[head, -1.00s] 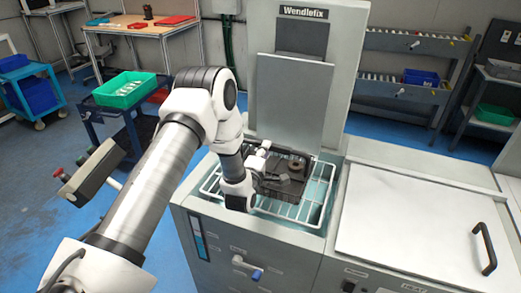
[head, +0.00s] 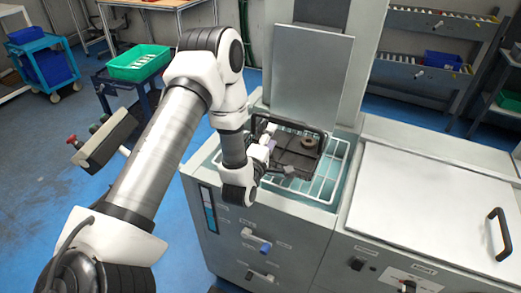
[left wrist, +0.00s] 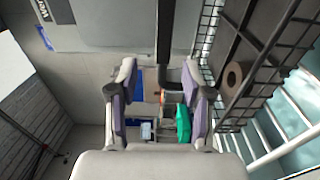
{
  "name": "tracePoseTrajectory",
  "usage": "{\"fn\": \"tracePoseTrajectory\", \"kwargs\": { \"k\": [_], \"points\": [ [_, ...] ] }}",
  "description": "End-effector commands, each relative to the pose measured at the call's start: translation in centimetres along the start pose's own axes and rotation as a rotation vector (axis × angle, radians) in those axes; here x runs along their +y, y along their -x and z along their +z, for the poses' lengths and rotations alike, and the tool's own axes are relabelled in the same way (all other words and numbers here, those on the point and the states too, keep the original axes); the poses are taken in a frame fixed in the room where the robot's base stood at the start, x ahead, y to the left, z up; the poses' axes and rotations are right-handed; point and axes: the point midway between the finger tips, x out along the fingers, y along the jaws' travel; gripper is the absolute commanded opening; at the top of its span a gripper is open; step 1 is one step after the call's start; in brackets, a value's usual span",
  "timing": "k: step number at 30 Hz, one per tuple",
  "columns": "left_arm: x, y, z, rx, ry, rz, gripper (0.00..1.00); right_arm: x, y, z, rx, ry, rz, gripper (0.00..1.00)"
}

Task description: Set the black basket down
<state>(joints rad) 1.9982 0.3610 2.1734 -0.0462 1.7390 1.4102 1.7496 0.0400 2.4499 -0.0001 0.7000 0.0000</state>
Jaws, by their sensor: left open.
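The black basket (head: 297,153) sits in the open bay of the grey machine, on or in a white wire rack (head: 318,190). A brown ring-shaped part lies in it. In the left wrist view the basket's wire side (left wrist: 262,62) is at the right, and a dark bar, seemingly its handle, reaches down between the fingers. My left gripper (head: 266,152) is at the basket's left side; in the left wrist view its two fingers (left wrist: 163,97) stand apart. Whether they touch the bar is unclear. My right gripper is not in view.
The machine's raised lid panel (head: 310,75) stands behind the bay. A closed white lid (head: 430,205) with a black handle is to the right. A green bin (head: 138,63) on a blue cart stands at the left, and a shelf rack (head: 425,65) stands at the back.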

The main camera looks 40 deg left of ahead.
Motion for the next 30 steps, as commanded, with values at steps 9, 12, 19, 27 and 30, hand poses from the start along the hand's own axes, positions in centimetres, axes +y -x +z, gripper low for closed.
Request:
{"fn": "tracePoseTrajectory", "kwargs": {
  "k": [9,12,19,27,30],
  "points": [
    [0.1,4.5,-0.1,0.001,0.002,0.002,0.5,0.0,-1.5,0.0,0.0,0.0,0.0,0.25],
    [0.2,4.5,-0.1,0.001,0.002,0.002,0.5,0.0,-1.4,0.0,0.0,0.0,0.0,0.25],
    [0.1,4.5,-0.1,0.001,0.002,0.002,0.5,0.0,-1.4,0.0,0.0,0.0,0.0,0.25],
    [0.1,4.4,-0.1,0.001,0.001,0.001,0.5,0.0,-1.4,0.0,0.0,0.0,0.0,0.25],
    [0.1,4.4,-0.1,0.001,0.001,0.001,0.5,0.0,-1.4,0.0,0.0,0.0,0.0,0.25]
  ]
}}
